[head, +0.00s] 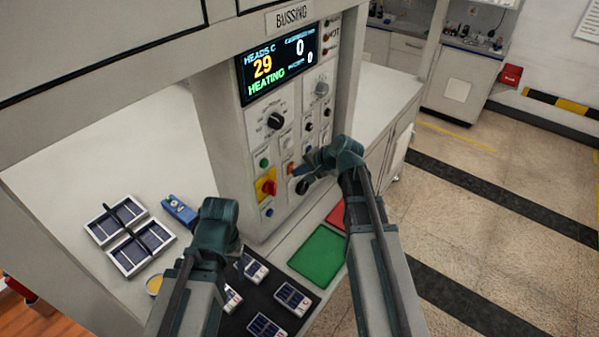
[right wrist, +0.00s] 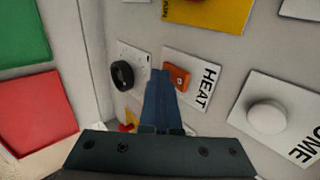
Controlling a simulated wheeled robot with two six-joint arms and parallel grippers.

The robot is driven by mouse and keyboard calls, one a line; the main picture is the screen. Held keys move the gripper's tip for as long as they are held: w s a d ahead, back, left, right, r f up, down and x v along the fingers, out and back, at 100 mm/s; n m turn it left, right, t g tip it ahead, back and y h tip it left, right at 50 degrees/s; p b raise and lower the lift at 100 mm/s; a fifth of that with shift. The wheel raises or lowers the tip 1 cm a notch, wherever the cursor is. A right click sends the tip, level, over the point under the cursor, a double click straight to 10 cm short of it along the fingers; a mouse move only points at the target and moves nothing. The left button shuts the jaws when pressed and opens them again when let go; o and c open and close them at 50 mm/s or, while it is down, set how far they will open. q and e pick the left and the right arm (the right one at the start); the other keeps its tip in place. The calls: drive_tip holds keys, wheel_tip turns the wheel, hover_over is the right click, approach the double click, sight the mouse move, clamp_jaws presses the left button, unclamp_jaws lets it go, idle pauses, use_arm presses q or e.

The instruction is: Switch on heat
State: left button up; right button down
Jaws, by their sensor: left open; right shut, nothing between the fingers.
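The control panel (head: 290,130) stands upright ahead. Its display (head: 278,65) reads 29 and HEATING in the head view. The orange HEAT rocker switch (right wrist: 178,78) sits on a white plate marked HEAT in the right wrist view. My right gripper (right wrist: 160,75) is shut and empty, its blue fingertips right beside the HEAT switch; I cannot tell whether they touch it. In the head view the right gripper (head: 303,170) is at the panel's lower part. My left gripper (head: 217,222) is open over the table's front, its fingers mostly hidden by its wrist.
A red knob on a yellow plate (head: 266,187) and a black dial (head: 274,121) are on the panel. White trays (head: 140,250), a blue object (head: 180,209), a dark mat (head: 262,305) with small cards and a green pad (head: 318,256) lie on the table.

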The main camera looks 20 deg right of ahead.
drive_tip(key=shift+r+p, duration=0.85)
use_arm(q)
drive_tip(key=shift+r, duration=0.85)
